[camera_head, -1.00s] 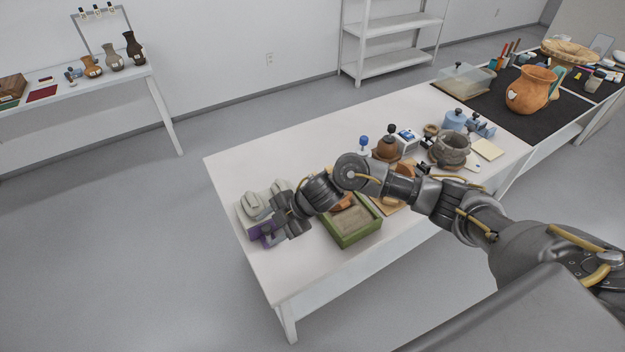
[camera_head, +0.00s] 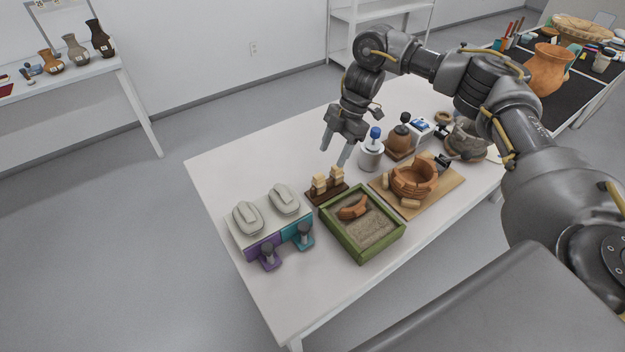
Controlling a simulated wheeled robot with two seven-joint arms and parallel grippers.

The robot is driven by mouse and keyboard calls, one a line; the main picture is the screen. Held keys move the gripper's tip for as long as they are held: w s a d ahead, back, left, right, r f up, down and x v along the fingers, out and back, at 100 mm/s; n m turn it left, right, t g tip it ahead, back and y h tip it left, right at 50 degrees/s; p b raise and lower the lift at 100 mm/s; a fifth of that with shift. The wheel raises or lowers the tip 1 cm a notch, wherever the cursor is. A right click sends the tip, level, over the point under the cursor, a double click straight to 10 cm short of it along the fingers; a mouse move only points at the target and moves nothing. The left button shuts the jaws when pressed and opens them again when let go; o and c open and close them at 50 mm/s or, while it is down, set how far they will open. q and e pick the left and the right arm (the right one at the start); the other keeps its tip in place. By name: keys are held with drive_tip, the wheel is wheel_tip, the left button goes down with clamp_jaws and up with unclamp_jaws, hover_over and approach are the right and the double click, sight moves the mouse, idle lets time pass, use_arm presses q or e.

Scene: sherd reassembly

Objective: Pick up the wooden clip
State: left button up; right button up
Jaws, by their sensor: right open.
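Light wooden clips (camera_head: 321,182) stand upright in a dark brown wooden rack (camera_head: 327,196) near the middle of the white table. My right gripper (camera_head: 335,150) hangs above the table, behind the rack in the picture. Its two grey fingers are spread apart and point down, with nothing between them. It is apart from the clips. My left gripper is not in view.
In front of the rack is a green sandbox (camera_head: 398,236) holding an orange sherd (camera_head: 353,207). A white jar with a blue-knobbed tool (camera_head: 371,155) stands close right of the gripper. A partly built pot (camera_head: 412,180) sits on a board. The back left of the table is clear.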

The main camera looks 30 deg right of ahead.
sight(322, 174)
drive_tip(key=shift+s+a+f+p, duration=0.15)
drive_tip(key=shift+s+a+f, duration=0.15)
drive_tip(key=shift+f, duration=0.15)
drive_tip(key=shift+s+a+f+p, duration=0.15)
drive_tip(key=shift+a+f, duration=0.1)
drive_tip(key=shift+f, duration=0.2)
drive_tip(key=shift+x, duration=1.2)
drive_tip(key=shift+w+a+f, duration=0.15)
drive_tip(key=shift+w+f, duration=0.1)
drive_tip(key=shift+f, duration=0.1)
drive_tip(key=shift+s, duration=0.1)
drive_tip(key=shift+a+f+p, duration=0.25)
drive_tip(key=shift+f+p, duration=0.05)
drive_tip(key=shift+p, duration=0.1)
drive_tip(key=x, duration=0.1)
drive_tip(key=p+x, duration=0.1)
drive_tip(key=x, duration=0.1)
drive_tip(key=shift+a+f, duration=0.2)
drive_tip(key=shift+a, duration=0.15)
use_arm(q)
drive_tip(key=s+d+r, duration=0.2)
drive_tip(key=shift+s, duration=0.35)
use_arm(e)
drive_tip(key=shift+a+f, duration=0.1)
drive_tip(key=shift+f, duration=0.3)
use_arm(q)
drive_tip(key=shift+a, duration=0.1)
use_arm(e)
drive_tip(key=c, duration=0.8)
